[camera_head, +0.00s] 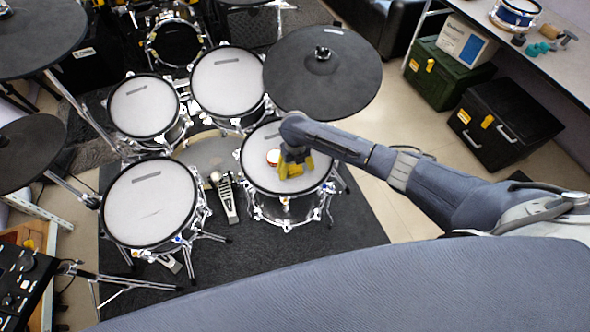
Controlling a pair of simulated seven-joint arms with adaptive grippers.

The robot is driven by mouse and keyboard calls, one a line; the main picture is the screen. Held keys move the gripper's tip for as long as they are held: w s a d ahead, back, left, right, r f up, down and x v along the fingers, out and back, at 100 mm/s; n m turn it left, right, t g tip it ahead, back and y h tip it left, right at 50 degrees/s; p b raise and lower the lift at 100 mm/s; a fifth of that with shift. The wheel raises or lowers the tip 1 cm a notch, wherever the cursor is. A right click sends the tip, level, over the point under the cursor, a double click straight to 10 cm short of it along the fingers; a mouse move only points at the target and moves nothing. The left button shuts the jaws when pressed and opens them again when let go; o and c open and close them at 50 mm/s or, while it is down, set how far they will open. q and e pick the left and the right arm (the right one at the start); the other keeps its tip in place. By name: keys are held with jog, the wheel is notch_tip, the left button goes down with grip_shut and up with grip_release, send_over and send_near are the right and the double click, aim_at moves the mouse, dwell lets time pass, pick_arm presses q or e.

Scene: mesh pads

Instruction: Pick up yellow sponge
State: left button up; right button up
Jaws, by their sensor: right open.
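My right gripper (295,158) is open and points down over the white head of the right front drum (258,171). Yellow shows at and just below its fingers, which fits the yellow sponge (291,171) on the drum head. The gripper hides part of it, and I cannot tell whether the fingers touch it or are around it. My left gripper is not in view.
Other drums (150,205) stand to the left. Dark cases (515,125) are at the right.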

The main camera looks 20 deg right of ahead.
jog(key=shift+f, duration=0.7)
jog(key=c, duration=1.3)
